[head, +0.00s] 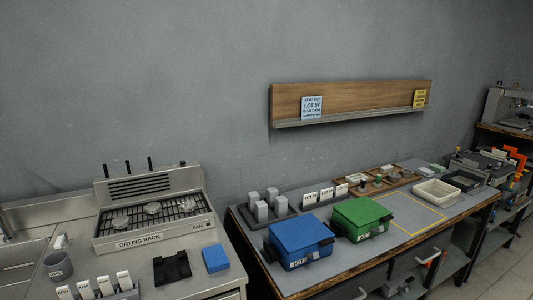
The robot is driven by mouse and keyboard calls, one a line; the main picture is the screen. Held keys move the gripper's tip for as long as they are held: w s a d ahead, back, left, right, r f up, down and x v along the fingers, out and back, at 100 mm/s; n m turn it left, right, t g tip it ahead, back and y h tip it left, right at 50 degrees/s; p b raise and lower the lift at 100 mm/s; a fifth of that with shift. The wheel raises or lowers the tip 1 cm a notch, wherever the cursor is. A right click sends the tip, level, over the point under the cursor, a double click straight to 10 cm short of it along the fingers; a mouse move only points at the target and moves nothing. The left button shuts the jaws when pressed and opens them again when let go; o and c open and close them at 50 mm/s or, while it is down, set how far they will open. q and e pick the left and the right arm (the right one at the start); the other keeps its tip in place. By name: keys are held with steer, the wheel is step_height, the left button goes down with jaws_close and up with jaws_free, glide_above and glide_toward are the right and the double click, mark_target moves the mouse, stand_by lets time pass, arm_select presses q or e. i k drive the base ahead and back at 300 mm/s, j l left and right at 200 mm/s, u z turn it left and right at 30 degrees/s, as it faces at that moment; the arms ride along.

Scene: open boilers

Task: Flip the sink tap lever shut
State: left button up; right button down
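A steel sink (22,258) is cut off by the left edge of the head view. A slim grey upright piece (5,226), likely part of the tap, stands at its back at the very edge of the picture. I cannot make out the tap lever or how it is set. Neither of my grippers shows in this view.
A drying rack (153,238) stands right of the sink. A grey cup (58,266), a black holder (172,268) and a blue sponge-like block (215,259) lie in front. The workbench (395,215) to the right carries a blue box (300,236) and a green box (361,216).

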mark_target(62, 237)
steer(key=j+u, duration=0.15)
steer(key=u, duration=1.2)
steer(key=j+u, duration=0.2)
steer(key=j, duration=0.35)
steer(key=i+j+u, duration=0.1)
steer(key=j+u, duration=0.15)
steer(key=j, duration=0.35)
